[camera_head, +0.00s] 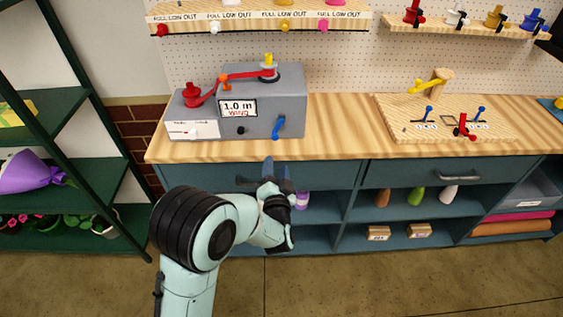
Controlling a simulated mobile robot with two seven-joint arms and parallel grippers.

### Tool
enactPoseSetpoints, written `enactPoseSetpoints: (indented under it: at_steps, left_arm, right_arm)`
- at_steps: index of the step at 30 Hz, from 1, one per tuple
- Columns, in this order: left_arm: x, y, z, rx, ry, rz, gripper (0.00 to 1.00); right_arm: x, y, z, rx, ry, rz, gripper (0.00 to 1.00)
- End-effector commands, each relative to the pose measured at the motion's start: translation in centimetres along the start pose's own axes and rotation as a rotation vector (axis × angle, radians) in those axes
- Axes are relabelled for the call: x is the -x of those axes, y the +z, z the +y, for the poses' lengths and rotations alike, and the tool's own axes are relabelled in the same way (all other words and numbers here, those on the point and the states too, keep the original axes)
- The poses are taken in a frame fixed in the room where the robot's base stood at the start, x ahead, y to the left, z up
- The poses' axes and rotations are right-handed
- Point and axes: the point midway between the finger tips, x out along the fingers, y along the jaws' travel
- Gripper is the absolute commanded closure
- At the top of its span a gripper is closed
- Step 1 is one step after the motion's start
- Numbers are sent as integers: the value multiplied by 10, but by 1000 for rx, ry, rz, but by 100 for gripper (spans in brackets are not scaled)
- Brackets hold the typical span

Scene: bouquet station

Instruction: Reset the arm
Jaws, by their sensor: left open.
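My left arm comes up from the bottom of the head view and bends to the right. My left gripper (277,172) is in front of the blue cabinet, just below the counter's front edge in the picture. Its two dark fingers point up and stand apart, with nothing seen between them. The gripper hides part of the cabinet's drawer front and shelf. My right gripper is not in view.
The wooden counter (330,135) holds a grey ribbon machine (290,100) and a wooden board (390,118) with small levers. Blue cabinet shelves (345,240) hold bottles and small boxes. A green shelf (60,125) with a purple bouquet (28,172) stands left. The floor at right is clear.

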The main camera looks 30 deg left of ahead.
Motion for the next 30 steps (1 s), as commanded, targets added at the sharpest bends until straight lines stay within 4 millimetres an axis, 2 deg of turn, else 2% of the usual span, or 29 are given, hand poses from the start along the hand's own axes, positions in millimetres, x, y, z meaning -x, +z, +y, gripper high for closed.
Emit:
enactPoseSetpoints:
  at_steps: [8,11,14,17,18,20,23,24,26,27,30]
  left_arm:
    - [0,5,6,3,21,-9,50]
    - [4,26,31,20,110,-52,50]
    - [19,66,74,64,266,-150,50]
    - [49,119,121,132,444,-308,50]
    - [66,140,138,163,511,-382,50]
    - [93,170,160,212,601,-501,50]
    - [149,214,189,297,736,-722,50]
    - [175,230,197,333,783,-818,50]
    - [214,248,208,386,845,-962,50]
    - [239,257,212,420,881,-1057,50]
    - [297,270,218,493,947,-1271,50]
  right_arm:
    - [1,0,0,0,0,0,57]
    - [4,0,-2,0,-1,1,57]
    - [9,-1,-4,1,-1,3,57]
    - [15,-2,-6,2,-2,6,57]
    - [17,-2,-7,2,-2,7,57]
    - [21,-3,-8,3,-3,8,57]
    - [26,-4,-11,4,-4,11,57]
    - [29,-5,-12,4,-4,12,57]
    - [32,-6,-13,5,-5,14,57]
    - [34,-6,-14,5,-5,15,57]
    - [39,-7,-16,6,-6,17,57]
